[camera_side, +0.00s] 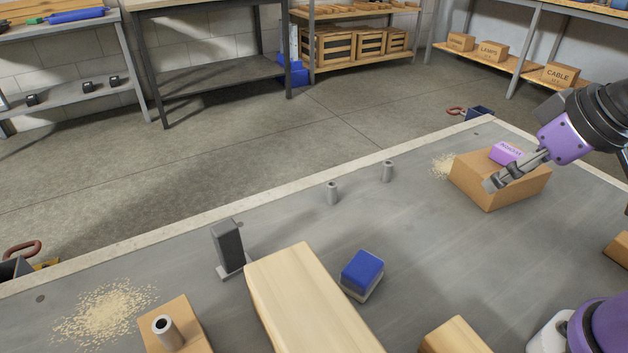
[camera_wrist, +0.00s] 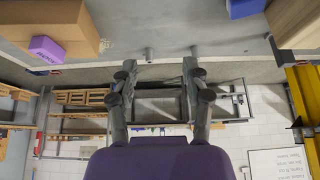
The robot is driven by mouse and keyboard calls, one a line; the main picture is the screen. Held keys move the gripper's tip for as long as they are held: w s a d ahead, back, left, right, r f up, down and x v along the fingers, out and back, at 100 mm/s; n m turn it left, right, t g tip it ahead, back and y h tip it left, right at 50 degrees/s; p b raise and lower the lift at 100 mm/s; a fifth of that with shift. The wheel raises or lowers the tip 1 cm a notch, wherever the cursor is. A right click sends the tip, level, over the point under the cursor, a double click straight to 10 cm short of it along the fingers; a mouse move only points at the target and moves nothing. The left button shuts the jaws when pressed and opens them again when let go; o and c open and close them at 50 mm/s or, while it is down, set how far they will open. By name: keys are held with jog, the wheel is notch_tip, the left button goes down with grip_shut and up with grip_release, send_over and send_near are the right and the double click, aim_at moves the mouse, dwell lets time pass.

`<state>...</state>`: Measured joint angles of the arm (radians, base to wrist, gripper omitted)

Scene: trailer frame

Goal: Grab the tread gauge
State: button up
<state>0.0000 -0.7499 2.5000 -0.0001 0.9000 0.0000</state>
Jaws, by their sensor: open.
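I cannot pick out with certainty which thing is the tread gauge. A small purple block (camera_side: 506,152) with lettering too small to read sits on a cardboard box (camera_side: 488,188) at the right of the bench. It also shows in the wrist view (camera_wrist: 46,49), at the upper left. My gripper (camera_side: 497,183) overlaps the front of the box in the side view, and I cannot tell how far apart they are. In the wrist view my gripper (camera_wrist: 158,78) is open, with nothing between its fingers, and the purple block lies to its left.
On the grey bench (camera_side: 440,255) are a blue-topped block (camera_side: 361,272), a wooden beam (camera_side: 305,300), a dark upright block on a base (camera_side: 229,246), two short metal posts (camera_side: 332,193) (camera_side: 387,171) and a tube on a wooden block (camera_side: 165,331). The bench's middle right is clear.

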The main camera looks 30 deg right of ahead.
jog(key=shift+o, duration=0.4)
jog(key=shift+w, duration=0.1)
jog(key=w+a+r, duration=0.4)
jog(key=w+a, duration=0.3)
jog(key=w, duration=0.2)
jog(key=n+g, duration=0.1)
jog(key=n, duration=0.1)
send_near(227, 231)
notch_tip(227, 231, down, 2)
jog(key=d, duration=0.1)
jog(key=shift+y, duration=0.3)
jog(key=x, duration=1.1)
jog(key=shift+w+a+r, duration=0.2)
jog(key=shift+w+a, duration=0.1)
jog(key=shift+w, duration=0.05)
